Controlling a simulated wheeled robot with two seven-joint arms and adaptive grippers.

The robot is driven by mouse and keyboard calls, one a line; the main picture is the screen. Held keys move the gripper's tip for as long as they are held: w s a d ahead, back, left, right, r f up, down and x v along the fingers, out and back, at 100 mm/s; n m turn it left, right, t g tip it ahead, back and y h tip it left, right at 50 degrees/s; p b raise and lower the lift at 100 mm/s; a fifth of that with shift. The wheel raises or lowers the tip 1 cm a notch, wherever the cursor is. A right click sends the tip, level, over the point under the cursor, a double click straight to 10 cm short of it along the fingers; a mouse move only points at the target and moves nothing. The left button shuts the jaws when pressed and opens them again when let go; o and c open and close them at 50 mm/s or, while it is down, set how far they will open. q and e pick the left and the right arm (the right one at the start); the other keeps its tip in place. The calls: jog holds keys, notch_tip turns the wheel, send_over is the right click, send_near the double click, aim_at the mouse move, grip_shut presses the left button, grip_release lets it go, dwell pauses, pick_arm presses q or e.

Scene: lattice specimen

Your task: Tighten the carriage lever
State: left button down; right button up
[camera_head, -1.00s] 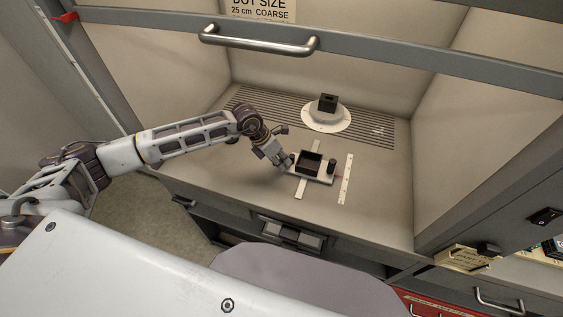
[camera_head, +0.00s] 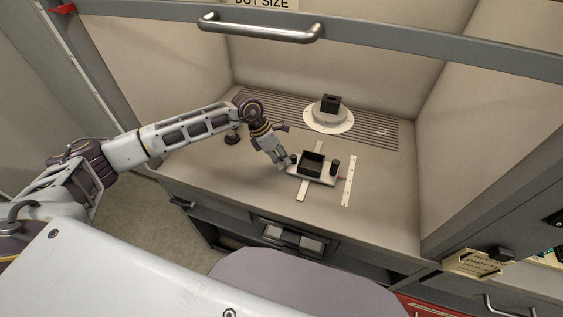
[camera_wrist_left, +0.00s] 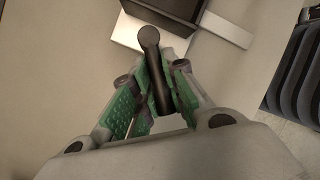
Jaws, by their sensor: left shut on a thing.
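The carriage is a pale plate (camera_head: 325,180) with a black open-topped box (camera_head: 313,163) on it, standing on the bench across a pale rail (camera_head: 302,191). The carriage lever (camera_wrist_left: 151,62) is a dark, round-ended bar in the left wrist view, lying between the green finger pads. My left gripper (camera_head: 284,163) reaches the carriage's left side and is shut on the lever; in the left wrist view its fingers (camera_wrist_left: 158,95) flank the bar. In the head view the fingers mostly hide the lever. My right gripper is in neither view.
A black knob (camera_head: 335,167) stands at the carriage's right end, beside a white scale strip (camera_head: 349,182). Behind is a round pale base (camera_head: 329,118) with a black block. A grille (camera_head: 375,130) crosses the rear bench. A metal handle bar (camera_head: 260,29) hangs above. The front-right bench is clear.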

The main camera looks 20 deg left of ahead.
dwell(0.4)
pick_arm(q)
jog(key=shift+w+a+f+m+g+b, duration=0.1)
jog(key=shift+w+m+g+b, duration=0.15)
jog(key=shift+m+b, duration=0.3)
jog(key=shift+w+a+r+m+g+b, duration=0.1)
jog(key=shift+w+m+g+b, duration=0.1)
jog(key=shift+m+b, duration=0.3)
jog(key=shift+w+a+f+m+g+b, duration=0.1)
jog(key=shift+w+m+g+b, duration=0.15)
jog(key=shift+m+b, duration=0.3)
jog(key=shift+m, duration=0.3)
